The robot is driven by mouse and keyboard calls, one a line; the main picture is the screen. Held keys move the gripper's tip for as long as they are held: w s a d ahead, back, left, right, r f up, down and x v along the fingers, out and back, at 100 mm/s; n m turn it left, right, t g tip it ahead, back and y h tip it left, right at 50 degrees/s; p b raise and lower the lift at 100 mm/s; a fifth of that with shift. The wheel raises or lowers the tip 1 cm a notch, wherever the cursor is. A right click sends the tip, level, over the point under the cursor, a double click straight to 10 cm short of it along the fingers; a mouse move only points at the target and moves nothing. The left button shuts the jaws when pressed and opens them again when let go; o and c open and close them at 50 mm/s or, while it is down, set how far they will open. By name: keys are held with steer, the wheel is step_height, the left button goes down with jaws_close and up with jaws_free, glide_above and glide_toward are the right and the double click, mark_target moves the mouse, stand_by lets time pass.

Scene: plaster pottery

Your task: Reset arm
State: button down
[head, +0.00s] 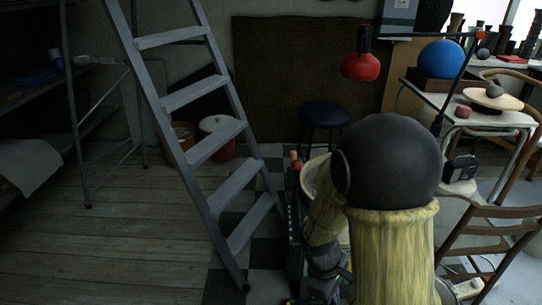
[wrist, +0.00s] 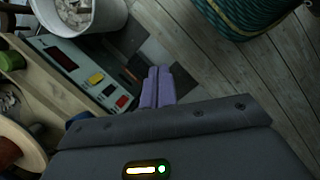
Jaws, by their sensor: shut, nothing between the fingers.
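My gripper (wrist: 158,74) shows in the wrist view with its two purple fingers pressed together. It is shut and empty, pointing down over the floor. In the head view, large yellowish and black rounded parts that look like my own arm fill the lower right middle. My fingers cannot be made out there.
In the wrist view, a control panel (wrist: 82,72) with coloured buttons and a white bucket (wrist: 84,14) are close by the fingers. A grey stepladder (head: 191,95) stands left, a blue stool (head: 325,113) behind, a cluttered table (head: 497,118) right. Wooden floor (head: 120,220) is open at left.

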step_height(320, 180, up, 49)
steer(key=s+m+t+y+p, duration=0.1)
steer(key=m+p, duration=1)
steer(key=p, duration=2.9)
steer(key=t+y, duration=0.2)
steer(key=shift+s+d+f+t+p, duration=0.15)
steer(key=shift+d+t+p, duration=0.05)
steer(key=shift+t+p, duration=0.1)
